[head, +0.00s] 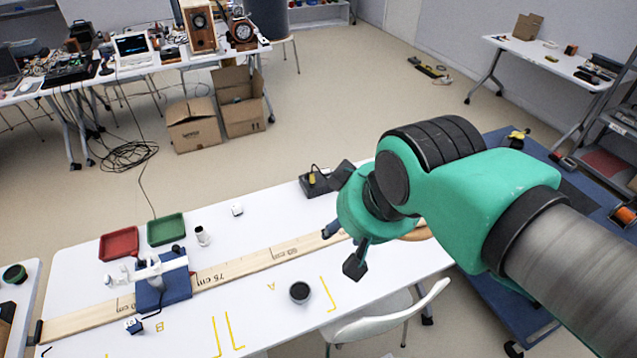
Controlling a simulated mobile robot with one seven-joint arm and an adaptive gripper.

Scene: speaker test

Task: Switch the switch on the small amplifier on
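A dark box (316,186) with a yellow part on top sits at the far edge of the white table, left of my wrist. It may be the small amplifier, but I cannot tell for sure. No switch can be made out on it. My gripper (344,248) hangs below the green wrist, over the right part of the table, nearer the camera than the dark box and apart from it. A black fingertip shows clearly. The rest is partly hidden by the wrist, so its opening is unclear.
A long wooden ruler board (240,268) runs along the white table (262,310). On the table are a blue block (176,290) with a white device, a red tray (119,243), a green tray (165,229) and a dark cup (300,292). A white chair (385,318) stands at the front.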

